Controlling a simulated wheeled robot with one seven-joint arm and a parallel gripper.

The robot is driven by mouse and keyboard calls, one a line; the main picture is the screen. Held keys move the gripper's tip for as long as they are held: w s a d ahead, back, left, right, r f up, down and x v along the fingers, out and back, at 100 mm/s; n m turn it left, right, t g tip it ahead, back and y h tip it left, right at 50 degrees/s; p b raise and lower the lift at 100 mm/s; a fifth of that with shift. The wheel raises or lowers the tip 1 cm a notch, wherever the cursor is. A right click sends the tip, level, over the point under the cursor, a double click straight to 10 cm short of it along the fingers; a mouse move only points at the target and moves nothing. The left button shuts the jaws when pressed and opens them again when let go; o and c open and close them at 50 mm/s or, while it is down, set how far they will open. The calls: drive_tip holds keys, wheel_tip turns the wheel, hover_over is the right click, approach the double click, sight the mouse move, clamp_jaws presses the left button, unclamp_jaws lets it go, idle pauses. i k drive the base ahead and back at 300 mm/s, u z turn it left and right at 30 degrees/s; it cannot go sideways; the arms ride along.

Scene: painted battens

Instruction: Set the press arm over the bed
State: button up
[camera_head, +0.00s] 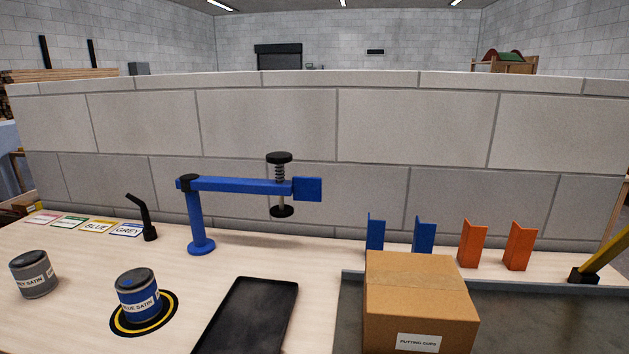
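The blue press arm (235,186) stands on a blue post (196,220) with a round foot, on the pale bench left of centre. It reaches level to the right and ends in a square blue plate (308,189). A spring-loaded screw with a black knob (279,157) and a black pad (282,211) hangs near its end, above the bench top. A dark grey bed (520,310) with a pale raised edge lies at the right. The arm's tip ends left of the bed in this view. My gripper is not in view.
A cardboard box (420,305) sits on the bed's left part. Two blue brackets (424,235) and two orange brackets (520,247) stand behind it. A yellow bar (608,256) leans at right. Two cans, one blue-labelled (138,295), and a black tray (248,318) lie in front.

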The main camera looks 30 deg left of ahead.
sight(303, 187)
drive_tip(key=u, duration=0.05)
drive_tip(key=k, duration=1.05)
drive_tip(key=u, duration=0.9)
drive_tip(key=i, duration=1)
